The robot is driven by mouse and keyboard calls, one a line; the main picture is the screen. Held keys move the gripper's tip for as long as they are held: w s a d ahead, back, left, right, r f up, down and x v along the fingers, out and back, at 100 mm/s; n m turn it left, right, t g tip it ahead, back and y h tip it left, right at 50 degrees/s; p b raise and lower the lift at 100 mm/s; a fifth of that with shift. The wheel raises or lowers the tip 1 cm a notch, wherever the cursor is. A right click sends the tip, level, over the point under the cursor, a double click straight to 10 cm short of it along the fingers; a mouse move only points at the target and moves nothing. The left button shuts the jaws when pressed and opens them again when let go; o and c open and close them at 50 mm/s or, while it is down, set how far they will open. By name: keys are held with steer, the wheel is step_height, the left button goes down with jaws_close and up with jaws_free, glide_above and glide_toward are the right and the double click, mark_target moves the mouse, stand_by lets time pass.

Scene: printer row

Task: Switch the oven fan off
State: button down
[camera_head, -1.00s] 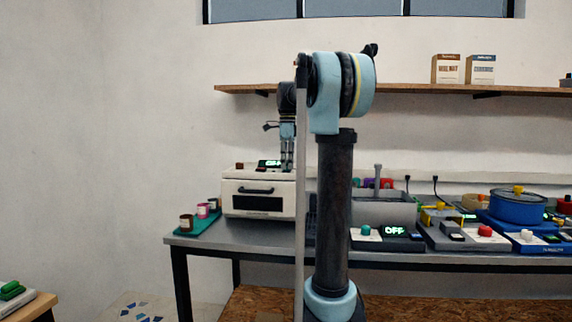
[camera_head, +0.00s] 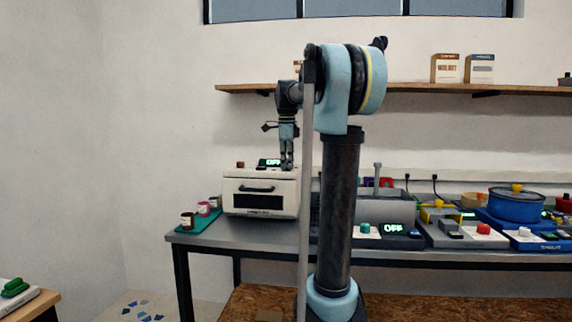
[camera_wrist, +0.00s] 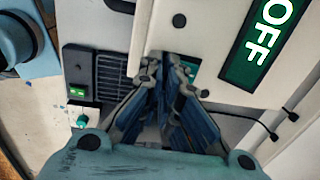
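The oven (camera_head: 259,192) is a white box with a dark handle and window, at the left end of the long bench. A display (camera_head: 270,162) on its top reads OFF in green; it shows large in the wrist view (camera_wrist: 262,45). A small reddish-brown knob (camera_head: 240,165) sits on its top left. My gripper (camera_head: 287,167) points straight down at the oven's top right, beside the display. In the wrist view its fingers (camera_wrist: 172,62) come together, seemingly empty. A teal patch (camera_wrist: 189,68) shows just behind the fingertips, mostly hidden; whether they touch it I cannot tell.
A green tray (camera_head: 196,228) with small jars lies left of the oven. Right of my arm stand a grey sink-like unit (camera_head: 388,211), a panel reading OFF (camera_head: 393,229) and a blue pot (camera_head: 516,201). A shelf (camera_head: 410,89) runs above.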

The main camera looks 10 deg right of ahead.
steer(key=shift+w+d, duration=0.3)
steer(key=shift+w, duration=0.25)
steer(key=shift+w+r, duration=0.35)
steer(key=shift+w, duration=0.05)
steer(key=s+a+r, duration=0.1)
steer(key=s+r, duration=0.3)
steer(key=r, duration=0.9)
steer(key=s+f+n, duration=0.7)
steer(key=s+f, duration=0.3)
steer(key=f, duration=0.5)
steer(key=s+f+n, duration=0.7)
steer(key=s+f, duration=0.4)
steer(key=f, duration=0.4)
steer(key=s+f+n+t, duration=0.1)
steer(key=s+f+n, duration=0.6)
steer(key=s+f, duration=0.4)
step_height(320, 180, down, 5)
steer(key=shift+s+f+n, duration=0.1)
steer(key=shift+s+n, duration=0.15)
steer(key=shift+n, duration=0.15)
